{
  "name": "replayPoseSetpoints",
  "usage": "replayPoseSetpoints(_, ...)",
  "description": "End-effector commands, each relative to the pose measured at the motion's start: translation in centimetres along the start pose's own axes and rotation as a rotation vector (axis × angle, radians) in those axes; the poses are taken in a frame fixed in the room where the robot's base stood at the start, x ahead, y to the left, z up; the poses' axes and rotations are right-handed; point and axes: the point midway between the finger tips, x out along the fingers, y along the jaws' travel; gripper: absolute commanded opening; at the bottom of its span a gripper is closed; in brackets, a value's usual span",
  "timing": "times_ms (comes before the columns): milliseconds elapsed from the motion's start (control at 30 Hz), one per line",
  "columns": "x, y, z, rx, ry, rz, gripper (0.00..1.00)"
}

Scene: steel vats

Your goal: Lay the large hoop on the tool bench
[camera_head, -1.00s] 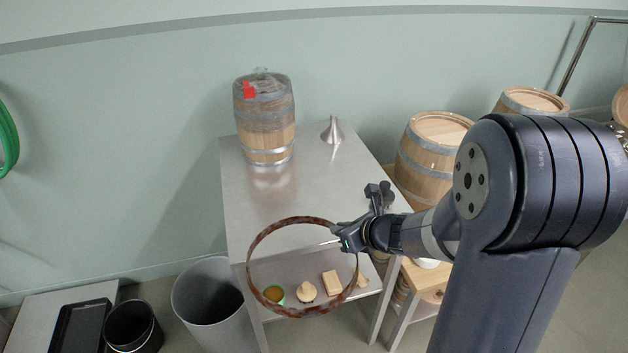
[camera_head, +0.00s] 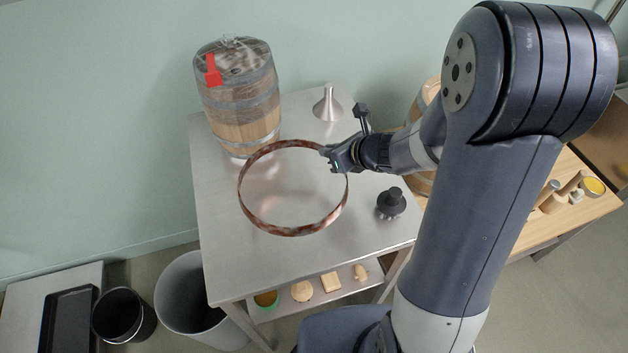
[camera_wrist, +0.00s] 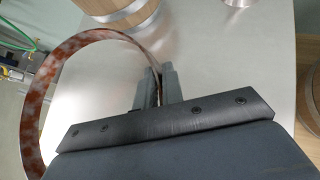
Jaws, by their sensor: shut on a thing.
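The large hoop (camera_head: 243,203), a thin rust-brown metal ring, is held by its right edge in my gripper (camera_head: 328,158). In the head view it shows over the middle of the steel tool bench (camera_head: 225,262); whether it touches the top I cannot tell. In the wrist view the hoop (camera_wrist: 40,95) curves away to the left from between the shut fingers of my gripper (camera_wrist: 158,90). The bench top (camera_wrist: 225,60) lies beneath. Part of the hoop is hidden behind my gripper in the wrist view.
A wooden barrel (camera_head: 240,105) with a red tap stands at the back left of the bench. A steel funnel (camera_head: 327,106) stands at the back, and a dark knobbed object (camera_head: 391,203) at the right. The front of the bench top is clear. A grey bin (camera_head: 185,305) stands at front left.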

Motion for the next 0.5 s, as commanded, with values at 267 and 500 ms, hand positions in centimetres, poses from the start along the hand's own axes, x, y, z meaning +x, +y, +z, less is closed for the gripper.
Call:
replayPoseSetpoints(267,2.9,-0.2,-3.9,0.005,0.002,0.001,0.00)
replayPoseSetpoints(500,4.2,-0.3,-5.6,0.005,0.002,0.001,0.00)
